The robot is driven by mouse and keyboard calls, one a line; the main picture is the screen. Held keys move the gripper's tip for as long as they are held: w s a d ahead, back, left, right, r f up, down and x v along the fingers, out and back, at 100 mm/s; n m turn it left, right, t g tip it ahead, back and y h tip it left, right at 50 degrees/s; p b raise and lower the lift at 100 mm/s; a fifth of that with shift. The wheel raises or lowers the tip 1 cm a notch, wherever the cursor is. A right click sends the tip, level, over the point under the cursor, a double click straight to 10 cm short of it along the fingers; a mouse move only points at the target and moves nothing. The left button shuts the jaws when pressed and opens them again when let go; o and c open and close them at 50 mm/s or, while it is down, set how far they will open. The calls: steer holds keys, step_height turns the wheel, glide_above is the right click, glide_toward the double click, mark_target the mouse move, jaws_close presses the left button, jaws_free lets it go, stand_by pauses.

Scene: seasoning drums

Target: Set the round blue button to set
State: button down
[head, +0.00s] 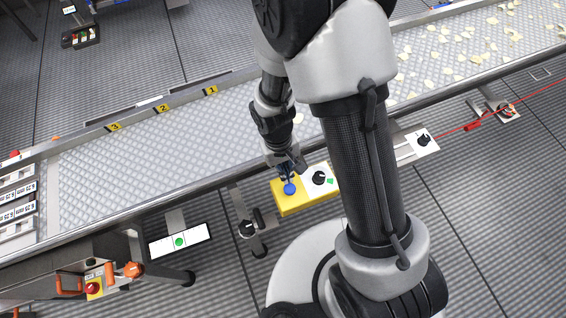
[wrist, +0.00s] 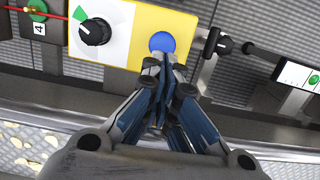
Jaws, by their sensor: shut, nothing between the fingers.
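The round blue button (head: 290,188) sits on a yellow control box (head: 292,208) at the front edge of the conveyor. In the wrist view the blue button (wrist: 162,42) shows just beyond my fingertips, on the yellow box face (wrist: 185,24). My gripper (head: 286,172) is shut and empty, with its fingertips right at the button. In the wrist view my gripper (wrist: 163,62) covers the button's lower edge. I cannot tell whether the fingertips touch it or whether it is pressed in.
A black rotary knob (head: 319,178) on a white plate is beside the button; it also shows in the wrist view (wrist: 95,32). A conveyor (head: 150,150) runs behind the box. A red emergency button (head: 91,288) is at lower left. A red cord (head: 530,97) runs at right.

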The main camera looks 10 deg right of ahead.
steer(key=shift+s+d+f+b, duration=0.1)
steer(key=shift+f+b, duration=0.2)
steer(key=shift+f, duration=0.7)
steer(key=shift+s+d+f+b, duration=0.1)
steer(key=shift+f+b, duration=0.2)
steer(key=shift+f, duration=0.7)
steer(key=shift+f+b, duration=0.9)
steer(key=shift+f, duration=0.2)
steer(key=shift+r, duration=0.2)
step_height(320, 180, up, 14)
steer(key=w+a+p, duration=0.1)
steer(key=p, duration=0.5)
steer(key=shift+w+a+p, duration=0.2)
steer(key=shift+w+p, duration=0.05)
steer(key=shift+p, duration=0.15)
